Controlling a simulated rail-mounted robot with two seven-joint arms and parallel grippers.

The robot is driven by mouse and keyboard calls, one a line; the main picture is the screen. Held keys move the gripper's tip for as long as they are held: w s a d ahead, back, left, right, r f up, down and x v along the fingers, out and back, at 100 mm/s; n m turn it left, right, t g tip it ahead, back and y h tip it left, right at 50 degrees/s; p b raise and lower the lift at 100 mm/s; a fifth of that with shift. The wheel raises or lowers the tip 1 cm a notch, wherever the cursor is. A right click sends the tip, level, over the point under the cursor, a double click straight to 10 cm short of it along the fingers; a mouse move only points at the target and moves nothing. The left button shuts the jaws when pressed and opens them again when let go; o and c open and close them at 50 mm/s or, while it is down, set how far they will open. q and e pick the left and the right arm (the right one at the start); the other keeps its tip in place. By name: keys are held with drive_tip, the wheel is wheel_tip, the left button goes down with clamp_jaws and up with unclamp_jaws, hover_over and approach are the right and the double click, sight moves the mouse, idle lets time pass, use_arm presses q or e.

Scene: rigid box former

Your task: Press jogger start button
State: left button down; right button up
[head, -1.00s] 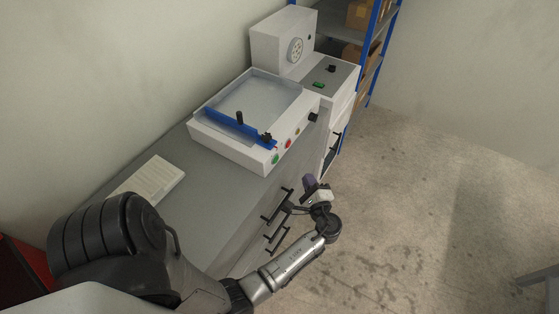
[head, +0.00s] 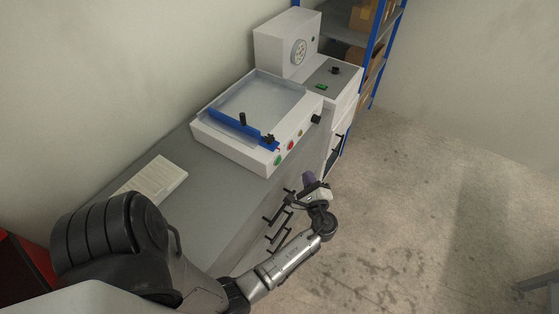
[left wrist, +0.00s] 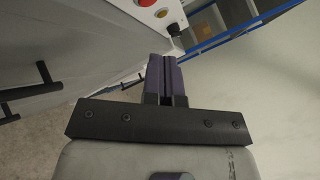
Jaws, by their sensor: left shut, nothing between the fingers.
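The jogger is a white machine (head: 238,150) with a recessed tray and a blue bar (head: 235,122), standing on the grey counter. Which button is the start one is not labelled legibly. My left gripper (head: 309,179) is shut and empty, in front of the cabinet and below the jogger's front face, apart from it. In the left wrist view its purple fingers (left wrist: 166,75) are together, with the red button (left wrist: 146,2) at the top edge. My right gripper is not seen.
A white stack or pad (head: 158,178) lies on the grey counter (head: 213,187). Black drawer handles (head: 277,212) stick out near my left gripper. A second white machine (head: 286,45) stands behind the jogger, with blue-framed shelving (head: 385,45) beyond.

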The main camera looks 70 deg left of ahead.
sight(278, 161)
use_arm(q)
drive_tip(key=shift+s+a+p, duration=0.25)
drive_tip(key=shift+s+a, duration=0.45)
drive_tip(key=shift+a, duration=0.25)
drive_tip(key=shift+s+a+p, duration=0.2)
drive_tip(key=shift+s+a, duration=0.45)
drive_tip(key=shift+a, duration=0.3)
drive_tip(key=shift+s+a+p, duration=0.25)
drive_tip(key=shift+s+a, duration=0.45)
drive_tip(key=shift+a, duration=0.25)
drive_tip(key=shift+s+a, duration=0.25)
drive_tip(key=shift+a, duration=0.1)
